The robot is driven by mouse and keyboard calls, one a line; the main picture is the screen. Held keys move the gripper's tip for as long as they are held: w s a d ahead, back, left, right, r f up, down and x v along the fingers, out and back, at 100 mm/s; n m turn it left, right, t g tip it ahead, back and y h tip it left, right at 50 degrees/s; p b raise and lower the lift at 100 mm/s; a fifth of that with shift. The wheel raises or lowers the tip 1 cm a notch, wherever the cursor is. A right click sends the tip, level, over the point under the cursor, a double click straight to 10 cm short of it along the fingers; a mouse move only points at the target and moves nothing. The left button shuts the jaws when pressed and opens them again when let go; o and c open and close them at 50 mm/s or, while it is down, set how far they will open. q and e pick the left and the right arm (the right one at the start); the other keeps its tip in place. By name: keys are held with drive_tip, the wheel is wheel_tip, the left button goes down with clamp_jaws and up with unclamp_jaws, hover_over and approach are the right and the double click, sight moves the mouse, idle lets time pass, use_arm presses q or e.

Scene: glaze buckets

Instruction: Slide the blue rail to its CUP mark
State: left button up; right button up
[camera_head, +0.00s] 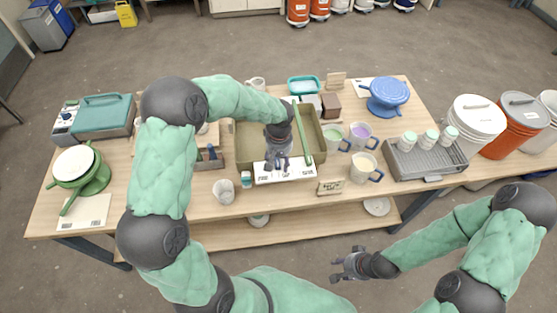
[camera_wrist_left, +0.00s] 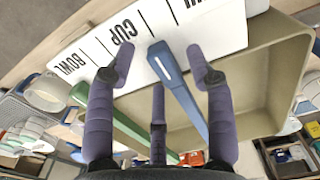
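The blue rail (camera_wrist_left: 175,78) lies across the tan bin, its end on the white marked strip (camera_wrist_left: 95,45), just right of the word CUP in the left wrist view. The green rail (camera_wrist_left: 128,122) ends near the word BOWL; it also shows in the head view (camera_head: 302,132). My left gripper (camera_wrist_left: 160,65) is open, its fingers on either side of the blue rail with visible gaps; in the head view it (camera_head: 277,160) is over the strip and hides the blue rail. My right gripper (camera_head: 345,267) appears open and empty, in front of the table.
The bin (camera_head: 246,150) stands mid-table. Mugs (camera_head: 362,167) stand right of it, with a grey rack (camera_head: 425,160) of bottles beyond. A small sign (camera_head: 330,187) stands at the front edge. A white cup (camera_head: 224,191) and a small bottle stand front left.

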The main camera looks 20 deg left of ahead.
use_arm(q)
wheel_tip(320, 180, up, 12)
idle(0.7)
drive_tip(key=shift+f, duration=0.1)
idle(0.4)
